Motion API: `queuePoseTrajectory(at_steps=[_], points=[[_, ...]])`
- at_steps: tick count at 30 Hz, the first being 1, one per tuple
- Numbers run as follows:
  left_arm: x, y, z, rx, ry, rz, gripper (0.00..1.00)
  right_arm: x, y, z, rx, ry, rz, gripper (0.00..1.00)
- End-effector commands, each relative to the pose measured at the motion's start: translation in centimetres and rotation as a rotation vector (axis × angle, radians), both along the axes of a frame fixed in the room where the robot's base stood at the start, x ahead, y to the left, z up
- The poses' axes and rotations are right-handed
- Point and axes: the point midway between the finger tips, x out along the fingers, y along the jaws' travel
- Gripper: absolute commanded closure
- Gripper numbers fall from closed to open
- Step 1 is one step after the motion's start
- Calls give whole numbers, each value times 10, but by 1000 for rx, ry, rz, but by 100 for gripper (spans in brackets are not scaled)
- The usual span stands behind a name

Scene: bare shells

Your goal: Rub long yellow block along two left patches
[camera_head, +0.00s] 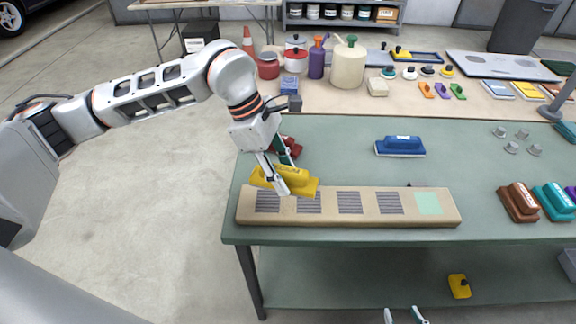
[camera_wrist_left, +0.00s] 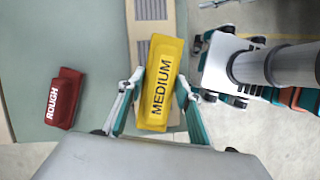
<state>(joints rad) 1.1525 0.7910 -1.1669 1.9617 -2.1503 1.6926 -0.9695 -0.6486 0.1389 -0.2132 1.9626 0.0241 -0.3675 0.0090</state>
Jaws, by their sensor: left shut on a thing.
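My left gripper (camera_head: 282,178) is shut on the long yellow block (camera_head: 300,186), marked MEDIUM in the left wrist view (camera_wrist_left: 160,85). The block is at the back left of the tan board (camera_head: 330,216), partly over its back edge; I cannot tell whether it touches the board. The board has a row of dark striped patches and a pale green one at the right end. The two left patches, the first (camera_head: 268,202) and the second (camera_head: 309,204), show in front of the block. My right gripper (camera_head: 404,316) shows only its fingertips, apart and empty, at the bottom edge.
A red block (camera_wrist_left: 64,98) marked ROUGH lies behind the yellow one. A blue block (camera_head: 400,146) sits behind the board. Brown (camera_head: 518,202) and teal (camera_head: 553,203) blocks stand at the right. The green table (camera_head: 345,160) is clear around the blue block.

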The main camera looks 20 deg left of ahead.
Motion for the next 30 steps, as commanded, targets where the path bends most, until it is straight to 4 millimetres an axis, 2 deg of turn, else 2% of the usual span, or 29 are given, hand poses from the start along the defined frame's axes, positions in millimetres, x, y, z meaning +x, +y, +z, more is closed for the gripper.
queuePoseTrajectory(at_steps=[6,14,20,30], points=[[4,-8,12,-1,-1,204,83,0,0,4,0,0,0,60],[5,-9,9,0,3,258,83,0,0,2,0,0,0,60],[4,-9,-5,1,5,256,83,0,0,-6,0,1,0,60],[4,-9,-41,1,6,254,83,-3,0,-29,-1,8,-1,60]])
